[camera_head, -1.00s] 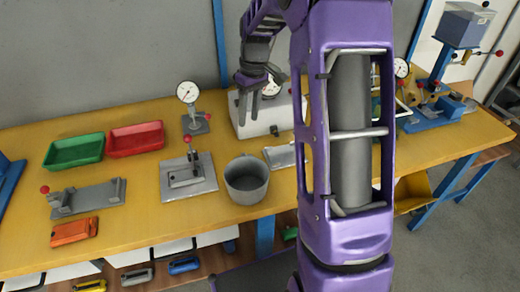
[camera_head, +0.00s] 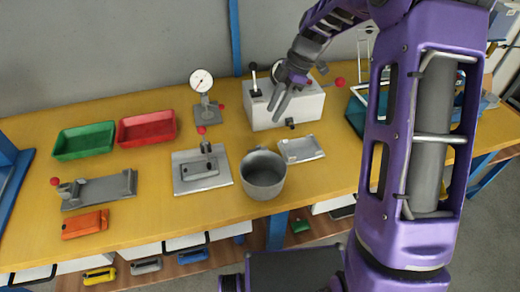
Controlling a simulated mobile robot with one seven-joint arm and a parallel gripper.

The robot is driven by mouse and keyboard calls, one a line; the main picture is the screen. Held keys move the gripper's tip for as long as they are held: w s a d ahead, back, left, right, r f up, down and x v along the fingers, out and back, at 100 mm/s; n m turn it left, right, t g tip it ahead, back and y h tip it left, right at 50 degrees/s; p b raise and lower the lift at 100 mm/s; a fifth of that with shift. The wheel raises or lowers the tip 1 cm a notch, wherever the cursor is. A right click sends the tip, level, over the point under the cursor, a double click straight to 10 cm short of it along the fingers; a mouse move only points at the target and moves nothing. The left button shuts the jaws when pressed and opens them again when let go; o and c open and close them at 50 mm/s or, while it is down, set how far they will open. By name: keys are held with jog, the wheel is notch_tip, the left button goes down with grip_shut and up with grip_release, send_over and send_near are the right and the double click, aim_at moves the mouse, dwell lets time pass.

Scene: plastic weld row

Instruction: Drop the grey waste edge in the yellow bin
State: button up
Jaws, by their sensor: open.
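My gripper (camera_head: 287,104) hangs open in front of the white box, above the back of the yellow table, with nothing seen between its fingers. I cannot clearly pick out a grey waste edge. A shallow light-grey piece (camera_head: 301,149) lies on the table just right of the grey pot, below and in front of my gripper. A grey plate with a fixture (camera_head: 201,169) lies left of the pot; a loose strip on it cannot be told apart. The large yellow bin is not visible now.
A grey pot (camera_head: 263,175) stands near the table's front edge. A white box (camera_head: 262,108) with levers stands behind. Green (camera_head: 84,141) and red (camera_head: 147,128) trays, a dial gauge (camera_head: 201,82) and an orange block (camera_head: 85,224) are at left. My arm covers the right side.

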send_over(258, 146)
jog(key=d, duration=0.2)
jog(key=f, duration=0.4)
jog(key=w+f, duration=0.1)
jog(key=f, duration=0.1)
jog(key=shift+d+f+b, duration=0.15)
jog(key=shift+f+b, duration=0.15)
jog(key=shift+s+d+x, duration=0.1)
jog(key=shift+x, duration=1.25)
jog(key=shift+s+d+x, duration=0.1)
jog(key=shift+x, duration=1.25)
grip_shut()
